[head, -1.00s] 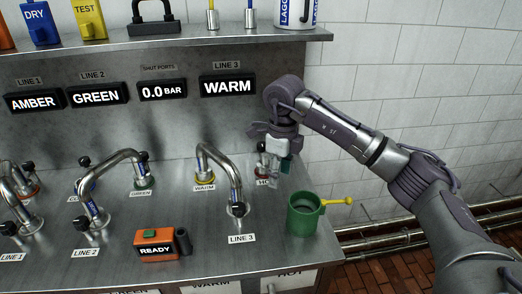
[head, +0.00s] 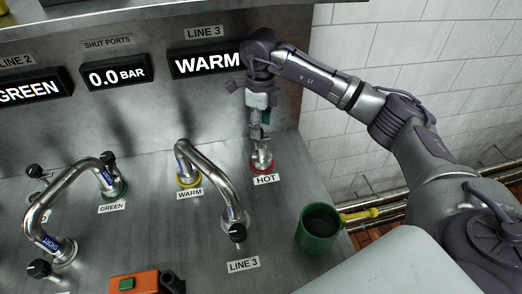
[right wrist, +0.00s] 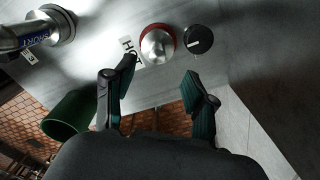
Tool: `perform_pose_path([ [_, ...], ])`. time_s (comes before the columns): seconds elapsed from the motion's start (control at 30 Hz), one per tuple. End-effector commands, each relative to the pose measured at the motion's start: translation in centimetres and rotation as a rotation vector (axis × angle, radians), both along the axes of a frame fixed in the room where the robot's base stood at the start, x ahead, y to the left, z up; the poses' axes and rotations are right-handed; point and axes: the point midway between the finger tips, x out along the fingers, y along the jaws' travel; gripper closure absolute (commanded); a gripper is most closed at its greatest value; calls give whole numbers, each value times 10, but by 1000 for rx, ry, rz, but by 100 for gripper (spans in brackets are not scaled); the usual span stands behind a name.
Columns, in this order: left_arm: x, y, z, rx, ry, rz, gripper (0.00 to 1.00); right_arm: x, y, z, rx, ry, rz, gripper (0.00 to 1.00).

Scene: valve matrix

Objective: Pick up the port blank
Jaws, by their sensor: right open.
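The port blank (head: 262,158) appears to be the silver domed cap on the red-ringed HOT port at the right of the steel counter. It also shows in the right wrist view (right wrist: 158,46), seated in its red ring, with a round black knob (right wrist: 198,39) beside it. My right gripper (head: 260,138) points down just above the cap. In the right wrist view its two fingers (right wrist: 153,88) are spread and empty, with the cap beyond their tips. I cannot tell the exact gap. My left gripper is not in view.
Curved metal pipes link LINE 3 (head: 210,172) and LINE 2 (head: 62,212) to the WARM and GREEN ports. An orange box (head: 134,283) sits at the front. The steel back panel stands behind the gripper.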

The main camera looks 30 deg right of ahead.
Motion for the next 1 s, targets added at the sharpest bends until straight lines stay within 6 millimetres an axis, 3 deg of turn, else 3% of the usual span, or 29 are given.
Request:
perform_pose_path([
  [0.2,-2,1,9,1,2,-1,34,-1,0,-34,0,2,1,44],
  [0.43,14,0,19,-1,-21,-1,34,-3,1,-50,0,4,1,44],
  [0.7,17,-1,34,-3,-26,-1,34,-5,2,-88,0,1,1,44],
  [1.0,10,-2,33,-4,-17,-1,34,-4,1,-94,0,-1,1,44],
])
